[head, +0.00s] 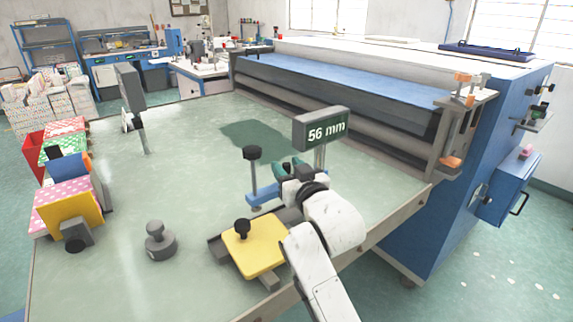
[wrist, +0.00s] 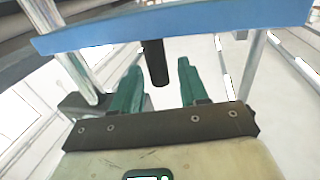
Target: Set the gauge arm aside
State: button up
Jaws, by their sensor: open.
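The gauge arm appears to be the blue bar (head: 264,198) low over the table, beside a metal post with a black knob (head: 252,153). In the wrist view a blue bar (wrist: 200,22) crosses the top, with a black peg (wrist: 155,62) extending from it. My gripper (head: 284,170) is at the right of the knobbed post, in front of the display. Its green fingers (wrist: 160,90) are open, and the peg shows in the gap between them. I cannot tell whether they touch it. My wrist hides part of the bar.
A "56 mm" display (head: 322,129) stands on posts behind my gripper. A yellow plate (head: 255,254) with a black knob and a grey knobbed weight (head: 160,242) are nearer. Patterned boxes (head: 66,195) line the left edge. The blue machine (head: 470,190) borders the right. The table's left middle is clear.

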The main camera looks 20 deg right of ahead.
jog(key=shift+w, duration=0.55)
jog(key=shift+c, duration=0.3)
grip_shut()
